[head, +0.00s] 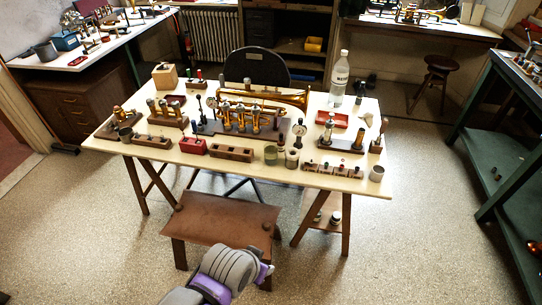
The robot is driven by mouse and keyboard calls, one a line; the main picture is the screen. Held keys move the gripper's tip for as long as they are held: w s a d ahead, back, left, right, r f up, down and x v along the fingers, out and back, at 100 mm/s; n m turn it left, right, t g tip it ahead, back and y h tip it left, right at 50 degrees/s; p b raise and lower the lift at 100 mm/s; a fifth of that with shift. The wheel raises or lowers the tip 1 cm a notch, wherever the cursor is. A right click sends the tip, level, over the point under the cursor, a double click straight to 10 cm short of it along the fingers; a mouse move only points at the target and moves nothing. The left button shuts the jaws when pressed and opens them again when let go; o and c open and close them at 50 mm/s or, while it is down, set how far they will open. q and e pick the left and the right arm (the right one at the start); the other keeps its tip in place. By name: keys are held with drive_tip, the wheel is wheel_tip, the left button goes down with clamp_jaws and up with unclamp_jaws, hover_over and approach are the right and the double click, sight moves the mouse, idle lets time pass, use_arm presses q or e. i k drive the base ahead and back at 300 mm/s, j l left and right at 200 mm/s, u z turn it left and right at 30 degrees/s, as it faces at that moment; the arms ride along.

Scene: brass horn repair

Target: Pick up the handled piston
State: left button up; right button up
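Several piston-like metal cylinders stand on the white work table (225,167), and I cannot tell for sure which is the handled piston. A silver and brass upright piston (327,131) stands on a dark wooden base at the table's right. A slim upright piece with a pale top (380,131) stands in a small block near the right edge. Brass cylinders (118,113) stand in a wooden holder at the left end. A grey and purple part of my arm shows at the bottom centre. Neither gripper's fingers are in view.
A brass horn (265,94) lies across the table behind a valve assembly (240,120). A clear bottle (339,78) stands at the back. A brown leather-topped bench (222,220) stands before the table. A green bench (500,150) is at right; open floor lies between.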

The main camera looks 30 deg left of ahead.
sight(384, 123)
drive_tip(key=u, duration=0.35)
drive_tip(key=i+l+u, duration=0.25)
drive_tip(key=u, duration=0.25)
drive_tip(key=i+l+u, duration=0.35)
drive_tip(key=u, duration=0.15)
drive_tip(key=i+l, duration=0.15)
drive_tip(key=l, duration=0.2)
drive_tip(key=i+l+u, duration=0.1)
drive_tip(key=l, duration=0.25)
drive_tip(key=i+l, duration=0.2)
drive_tip(key=l, duration=0.2)
drive_tip(key=i+l+u, duration=0.1)
drive_tip(key=l, duration=0.25)
drive_tip(key=i, duration=0.05)
